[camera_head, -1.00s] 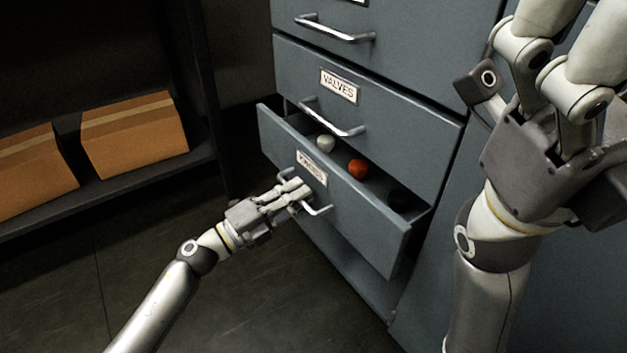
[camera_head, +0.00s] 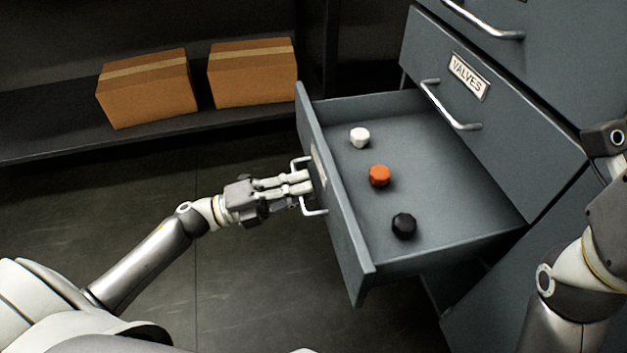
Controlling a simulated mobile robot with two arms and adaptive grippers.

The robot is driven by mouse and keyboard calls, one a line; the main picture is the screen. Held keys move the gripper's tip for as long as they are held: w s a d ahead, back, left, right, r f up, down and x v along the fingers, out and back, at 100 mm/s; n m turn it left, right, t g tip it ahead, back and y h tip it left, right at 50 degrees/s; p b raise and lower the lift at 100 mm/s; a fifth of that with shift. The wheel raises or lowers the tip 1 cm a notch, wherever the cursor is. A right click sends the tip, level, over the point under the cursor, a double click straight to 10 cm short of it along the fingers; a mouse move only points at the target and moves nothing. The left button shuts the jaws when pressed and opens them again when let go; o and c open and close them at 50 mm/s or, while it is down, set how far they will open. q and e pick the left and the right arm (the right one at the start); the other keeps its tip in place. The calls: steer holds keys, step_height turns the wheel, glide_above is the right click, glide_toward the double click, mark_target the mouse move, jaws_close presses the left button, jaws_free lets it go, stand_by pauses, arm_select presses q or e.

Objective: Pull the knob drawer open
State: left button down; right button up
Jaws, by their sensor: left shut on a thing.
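The knob drawer (camera_head: 445,160) stands well out of the grey cabinet, its inside open to view. A white knob (camera_head: 359,138), an orange knob (camera_head: 379,175) and a black knob (camera_head: 403,226) lie apart in a row on its floor. My left gripper (camera_head: 302,184) is shut on the drawer's handle (camera_head: 314,211), at the front panel's outer face. The label beside the handle is too oblique to read. My right arm shows at the right edge, in front of the cabinet; its fingertips are out of view.
The closed VALVES drawer (camera_head: 490,110) is right above, its handle (camera_head: 449,107) sticking out over the open drawer. Two cardboard boxes (camera_head: 146,88) (camera_head: 252,73) stand on a low dark shelf at the back left. The floor (camera_head: 240,290) left of the drawer is clear.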

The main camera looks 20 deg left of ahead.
arm_select(q)
steer(key=shift+s+a, duration=0.1)
stand_by(0.3)
steer(key=c, duration=1.5)
jaws_free()
steer(key=v, duration=1.2)
steer(key=shift+r, duration=0.1)
